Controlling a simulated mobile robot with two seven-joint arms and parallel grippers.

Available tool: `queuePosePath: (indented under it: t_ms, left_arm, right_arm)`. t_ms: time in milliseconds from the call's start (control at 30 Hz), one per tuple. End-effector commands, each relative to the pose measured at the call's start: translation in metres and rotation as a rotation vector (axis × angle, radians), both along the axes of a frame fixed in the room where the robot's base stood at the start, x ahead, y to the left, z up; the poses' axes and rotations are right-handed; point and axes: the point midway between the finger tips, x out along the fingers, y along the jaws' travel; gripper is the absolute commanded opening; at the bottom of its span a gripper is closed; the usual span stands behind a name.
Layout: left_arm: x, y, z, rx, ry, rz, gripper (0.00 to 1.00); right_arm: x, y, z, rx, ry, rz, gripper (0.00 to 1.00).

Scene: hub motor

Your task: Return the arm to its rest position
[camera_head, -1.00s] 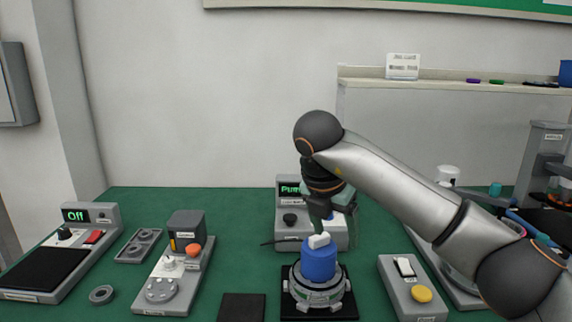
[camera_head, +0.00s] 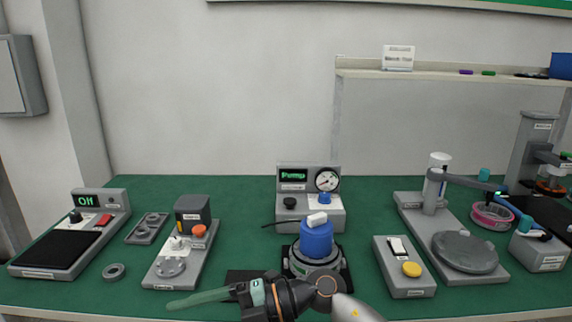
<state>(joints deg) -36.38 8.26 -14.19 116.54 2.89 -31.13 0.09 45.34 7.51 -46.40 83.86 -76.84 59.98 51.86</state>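My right arm shows at the bottom middle, low over the table's front edge. Its gripper (camera_head: 200,298) points left, with greenish fingers seen from the side. I cannot tell whether the fingers are apart, and I see nothing held in them. A blue cylinder (camera_head: 316,240) with a white piece (camera_head: 316,219) on top sits upright on a round grey metal part (camera_head: 317,267) on a black base. The gripper is apart from the blue cylinder, lower and to its left. The arm hides part of the black base. My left gripper is not in view.
The pump unit (camera_head: 309,213) with a gauge stands behind the blue cylinder. A switch box (camera_head: 404,268) with a yellow button and a machine with a round plate (camera_head: 465,252) stand right. A device with an orange knob (camera_head: 181,250), a grey ring (camera_head: 113,271) and a scale-like unit (camera_head: 65,248) stand left.

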Motion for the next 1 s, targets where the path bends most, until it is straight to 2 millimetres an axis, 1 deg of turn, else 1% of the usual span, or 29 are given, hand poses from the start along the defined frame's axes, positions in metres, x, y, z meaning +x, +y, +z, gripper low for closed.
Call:
queuePosePath:
  t_ms: [33, 67, 133, 200, 267, 367, 433, 467, 500, 567, 600, 667, 700, 767, 800, 867, 900, 967, 1000]
  left_arm:
    - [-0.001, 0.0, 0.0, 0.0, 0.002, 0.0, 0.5]
    - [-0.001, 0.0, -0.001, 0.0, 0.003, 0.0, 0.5]
    - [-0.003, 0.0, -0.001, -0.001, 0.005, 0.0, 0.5]
    - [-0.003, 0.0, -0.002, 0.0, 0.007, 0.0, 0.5]
    - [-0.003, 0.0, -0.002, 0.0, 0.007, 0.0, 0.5]
    - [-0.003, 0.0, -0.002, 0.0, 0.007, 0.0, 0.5]
    - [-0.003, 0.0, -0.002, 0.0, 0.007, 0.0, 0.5]
    - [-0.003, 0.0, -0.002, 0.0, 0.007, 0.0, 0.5]
    - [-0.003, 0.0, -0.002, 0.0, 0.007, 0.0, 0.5]
    - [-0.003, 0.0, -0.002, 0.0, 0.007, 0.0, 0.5]
    - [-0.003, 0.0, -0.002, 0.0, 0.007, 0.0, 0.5]
    - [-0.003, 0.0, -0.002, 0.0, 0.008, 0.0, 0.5]
    - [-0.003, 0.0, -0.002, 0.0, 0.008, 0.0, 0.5]
    - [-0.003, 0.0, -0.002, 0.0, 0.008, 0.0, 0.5]
    - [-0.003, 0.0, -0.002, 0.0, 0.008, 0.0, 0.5]
    - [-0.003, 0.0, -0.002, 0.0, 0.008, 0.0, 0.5]
    - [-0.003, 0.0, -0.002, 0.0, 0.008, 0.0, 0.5]
    - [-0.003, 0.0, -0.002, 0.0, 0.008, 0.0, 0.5]
    - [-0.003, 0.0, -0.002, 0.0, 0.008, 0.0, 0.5]
  right_arm:
    - [-0.003, 0.0, 0.005, 0.125, 0.065, -0.048, 0.76]
    - [-0.002, -0.002, 0.01, 0.195, 0.096, -0.082, 0.76]
    - [0.004, -0.012, 0.019, 0.346, 0.177, -0.181, 0.76]
    - [0.015, -0.027, 0.021, 0.475, 0.264, -0.3, 0.76]
    - [0.026, -0.045, 0.017, 0.566, 0.34, -0.415, 0.76]
    - [0.045, -0.081, -0.005, 0.677, 0.479, -0.628, 0.76]
    - [0.053, -0.109, -0.029, 0.721, 0.58, -0.786, 0.76]
    - [0.056, -0.122, -0.043, 0.73, 0.625, -0.856, 0.76]
    - [0.057, -0.139, -0.062, 0.737, 0.686, -0.948, 0.76]
    - [0.054, -0.163, -0.094, 0.728, 0.78, -1.085, 0.76]
    - [0.049, -0.179, -0.117, 0.711, 0.846, -1.175, 0.76]
    - [0.036, -0.202, -0.153, 0.668, 0.944, -1.303, 0.76]
    - [0.025, -0.216, -0.176, 0.631, 1.008, -1.38, 0.76]
    - [0.005, -0.233, -0.207, 0.567, 1.097, -1.479, 0.76]
    - [-0.01, -0.242, -0.227, 0.52, 1.154, -1.536, 0.76]
    - [-0.033, -0.254, -0.251, 0.451, 1.233, -1.605, 0.76]
    - [-0.049, -0.26, -0.265, 0.403, 1.283, -1.645, 0.76]
    - [-0.074, -0.268, -0.285, 0.329, 1.355, -1.694, 0.76]
    - [-0.091, -0.273, -0.296, 0.28, 1.401, -1.722, 0.76]
